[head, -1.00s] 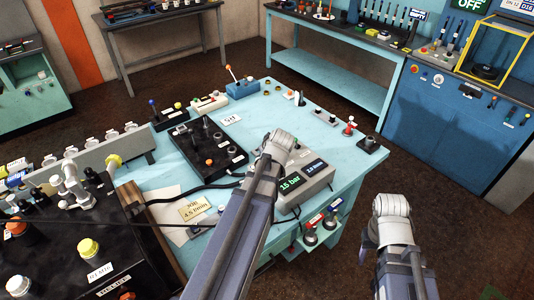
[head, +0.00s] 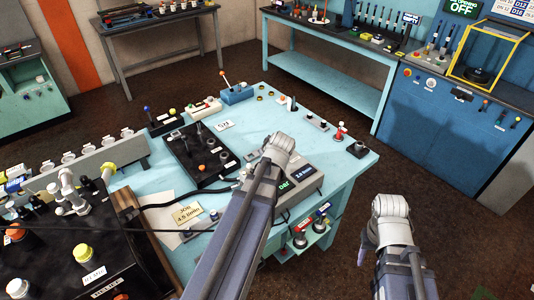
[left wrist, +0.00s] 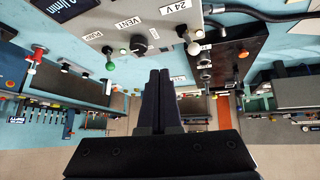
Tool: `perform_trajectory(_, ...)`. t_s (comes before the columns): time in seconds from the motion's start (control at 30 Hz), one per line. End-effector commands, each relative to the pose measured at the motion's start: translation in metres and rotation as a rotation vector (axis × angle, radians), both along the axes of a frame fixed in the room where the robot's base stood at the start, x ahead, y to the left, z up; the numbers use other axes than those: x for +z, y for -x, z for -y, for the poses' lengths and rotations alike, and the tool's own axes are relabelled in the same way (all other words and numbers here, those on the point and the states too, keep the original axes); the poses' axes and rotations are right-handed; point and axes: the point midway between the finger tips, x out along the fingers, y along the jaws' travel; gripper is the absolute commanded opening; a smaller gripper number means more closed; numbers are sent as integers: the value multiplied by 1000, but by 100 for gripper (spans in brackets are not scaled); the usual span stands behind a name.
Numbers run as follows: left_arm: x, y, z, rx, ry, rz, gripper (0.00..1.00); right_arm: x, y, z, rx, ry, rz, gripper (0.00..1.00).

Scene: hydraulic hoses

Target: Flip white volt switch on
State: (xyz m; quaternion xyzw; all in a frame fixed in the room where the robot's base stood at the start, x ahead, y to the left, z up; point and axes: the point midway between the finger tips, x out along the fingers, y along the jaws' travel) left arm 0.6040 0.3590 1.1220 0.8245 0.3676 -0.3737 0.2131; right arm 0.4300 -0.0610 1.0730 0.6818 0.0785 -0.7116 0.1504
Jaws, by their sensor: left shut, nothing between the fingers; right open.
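In the left wrist view a light grey control panel (left wrist: 150,30) fills the top. Near its edge, by the 24 V label, a switch lever with a white tip (left wrist: 193,48) sticks out. My left gripper (left wrist: 160,74) is shut and empty, its fingertips just below and left of that white tip, seemingly apart from it. In the head view the grey control box (head: 312,182) with green displays stands at the table's near right, partly covered by my left arm, which hides the left gripper and the switch. My right gripper (head: 364,257) is open, low beside the table, partly hidden by its arm.
A black knob (left wrist: 138,43) by the VENT label and a green ball lever (left wrist: 109,65) by the PUMP label sit beside the switch. A black valve block (head: 205,155) lies on the turquoise table (head: 270,112). The floor right of the table is clear.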

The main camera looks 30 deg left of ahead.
Motion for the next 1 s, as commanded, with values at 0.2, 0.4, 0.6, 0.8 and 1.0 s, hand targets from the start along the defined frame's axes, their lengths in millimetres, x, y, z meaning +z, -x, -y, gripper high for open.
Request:
perform_trajectory(0.2,35,27,17,-3,-1,-1,0,35,0,0,-6,-1,0,50)
perform_trajectory(0.4,52,44,27,-2,-1,-1,0,52,0,0,-7,-1,-1,50)
perform_trajectory(0.6,52,45,29,-1,0,0,0,52,0,0,-7,-1,-1,50)
perform_trajectory(0.8,52,45,29,-1,0,0,0,52,0,0,-7,-1,-1,50)
perform_trajectory(1.0,51,45,30,-4,-1,-4,0,51,0,0,-7,-1,-1,50)
